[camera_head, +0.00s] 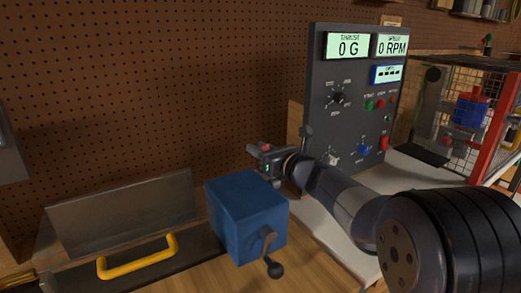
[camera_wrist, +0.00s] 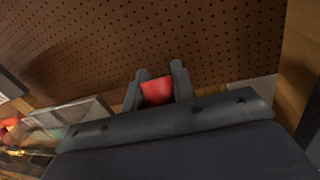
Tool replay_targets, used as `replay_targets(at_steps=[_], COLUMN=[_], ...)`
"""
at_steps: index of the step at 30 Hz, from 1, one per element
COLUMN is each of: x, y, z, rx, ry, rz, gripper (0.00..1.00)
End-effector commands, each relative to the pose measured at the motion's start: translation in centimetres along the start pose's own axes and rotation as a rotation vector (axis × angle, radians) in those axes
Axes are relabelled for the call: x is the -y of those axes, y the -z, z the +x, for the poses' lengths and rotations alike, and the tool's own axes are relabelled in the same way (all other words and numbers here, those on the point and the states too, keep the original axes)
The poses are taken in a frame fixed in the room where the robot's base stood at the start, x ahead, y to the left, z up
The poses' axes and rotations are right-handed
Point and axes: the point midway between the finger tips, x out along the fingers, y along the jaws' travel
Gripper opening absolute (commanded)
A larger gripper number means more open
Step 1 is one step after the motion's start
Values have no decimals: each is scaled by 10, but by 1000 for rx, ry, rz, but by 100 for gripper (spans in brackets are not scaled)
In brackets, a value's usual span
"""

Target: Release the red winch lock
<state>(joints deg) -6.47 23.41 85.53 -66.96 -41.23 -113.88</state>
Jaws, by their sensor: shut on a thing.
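The blue winch box (camera_head: 246,217) stands on the wooden bench, with a black crank handle (camera_head: 271,257) on its front. My gripper (camera_head: 262,158) is above and behind the top of the box, at the end of my arm coming in from the right. In the wrist view, my gripper's two dark fingers (camera_wrist: 160,75) are on either side of a red block, which I take to be the red winch lock (camera_wrist: 157,92). A bit of red also shows at the gripper in the head view. The lock's base is hidden by my gripper.
A grey control panel (camera_head: 318,110) with screens, knobs and buttons stands right of the box, behind my arm. A wire cage with a red frame (camera_head: 496,125) is at the far right. A yellow handle (camera_head: 137,257) lies left of the box. A pegboard wall (camera_head: 150,80) closes the back.

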Motion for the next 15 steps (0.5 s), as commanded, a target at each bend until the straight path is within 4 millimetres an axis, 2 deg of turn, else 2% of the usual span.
replay_targets(at_steps=[15], x=[0], y=[2], z=[-3], rx=[34], ry=[-4], rz=[-7], gripper=[0])
